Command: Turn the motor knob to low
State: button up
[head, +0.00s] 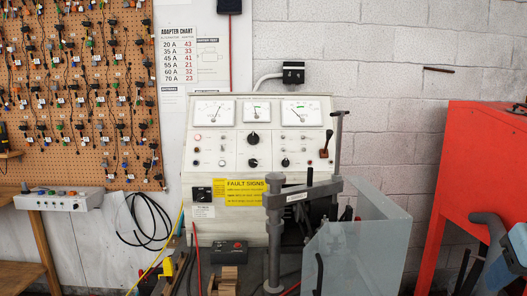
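A pale test bench panel (225,170) stands upright against the wall, with meters across its top. A black knob (253,138) sits at its upper middle. Two more black knobs, a left one (253,163) and a right one (285,162), sit below it. The labels are too small to read, so I cannot tell which is the motor knob or where any pointer is set. A black control (202,193) is at the panel's lower left. My gripper is not in view.
A grey post with a clamp arm (274,230) and a clear shield (362,250) stand before the panel's lower right. A red cabinet (480,150) is at right. A pegboard with connectors (75,150) and a small control box (60,199) are at left.

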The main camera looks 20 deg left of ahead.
aim_at(253, 162)
jog(key=u, duration=0.1)
jog(key=k, duration=0.5)
jog(key=u, duration=0.8)
jog(key=i, duration=0.3)
jog(key=u, duration=0.2)
